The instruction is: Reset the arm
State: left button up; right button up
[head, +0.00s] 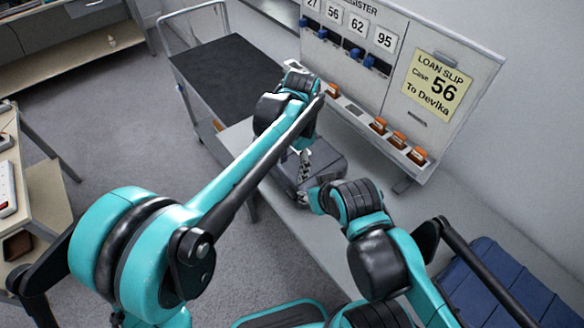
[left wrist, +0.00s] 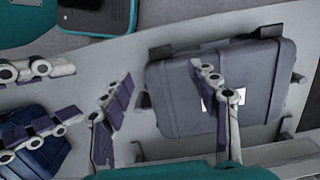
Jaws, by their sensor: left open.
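My left arm (head: 235,165) reaches out over the grey bench. My left gripper (head: 304,165) is above a dark grey case (head: 325,163). In the left wrist view its two fingers (left wrist: 160,78) stand apart, with nothing between them. One finger overlaps the grey case (left wrist: 235,110) in that picture; I cannot tell if it touches. My right arm (head: 375,240) is bent in the lower right. My right gripper shows at the left of the left wrist view (left wrist: 77,92), its fingers apart and empty. In the head view it is mostly hidden behind its own wrist.
A register board (head: 430,60) with number tags, blue pieces and a "Loan slip, Case 56, To Devika" note stands behind the bench. A blue case (head: 510,285) lies lower right. A black-topped cart (head: 225,75) stands behind.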

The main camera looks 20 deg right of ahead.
dwell(0.3)
pick_arm(q)
jog(key=s+a+r+n+t+h, duration=0.1)
jog(key=a+r+n, duration=0.15)
jog(key=a, duration=0.65)
jog(key=s+a+r+n+t+h, duration=0.1)
jog(key=a+r+n+t, duration=0.15)
jog(key=a, duration=0.55)
jog(key=s+a+f+n+t, duration=0.2)
jog(key=s+a+n, duration=0.2)
jog(key=a, duration=0.4)
jog(key=s+a+f+n+t+y+b, duration=0.1)
jog(key=s+a+f+n+t, duration=0.1)
jog(key=s+a+n, duration=0.3)
jog(key=a, duration=0.3)
jog(key=shift+a, duration=0.3)
